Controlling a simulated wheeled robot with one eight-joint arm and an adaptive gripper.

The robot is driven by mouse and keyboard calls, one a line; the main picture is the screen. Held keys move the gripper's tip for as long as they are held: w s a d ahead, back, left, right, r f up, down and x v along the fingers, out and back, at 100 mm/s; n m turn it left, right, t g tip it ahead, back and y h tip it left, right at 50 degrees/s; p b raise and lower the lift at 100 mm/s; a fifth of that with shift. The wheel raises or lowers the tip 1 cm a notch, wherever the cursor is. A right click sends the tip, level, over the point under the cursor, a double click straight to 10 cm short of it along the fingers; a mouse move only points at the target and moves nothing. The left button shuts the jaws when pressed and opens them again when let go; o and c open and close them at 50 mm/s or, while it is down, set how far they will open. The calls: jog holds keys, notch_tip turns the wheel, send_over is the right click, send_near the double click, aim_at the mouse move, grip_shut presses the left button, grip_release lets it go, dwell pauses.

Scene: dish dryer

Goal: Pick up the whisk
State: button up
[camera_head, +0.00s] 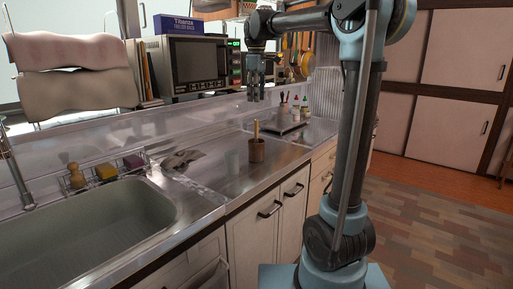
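I cannot surely make out a whisk in the head view. A brown wooden cup (257,151) stands on the steel counter, with a light wooden stick (256,129) upright in it; I cannot tell what the stick is. My gripper (256,98) points down above the counter, higher in the picture than the cup and stick and apart from them. Its fingers look spread, with nothing visible between them. A crumpled grey item (181,159) lies on the counter left of the cup, too unclear to name.
A sink (85,225) fills the near left, with a wire rack (105,173) of sponges and a brush behind it. A microwave (197,63) stands on the back ledge. A dark tray (286,128) and bottles (300,108) stand farther along. The counter around the cup is mostly clear.

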aim_at(256, 138)
notch_tip(256, 138, down, 16)
jog(key=shift+s, duration=0.1)
dwell(0.6)
grip_shut()
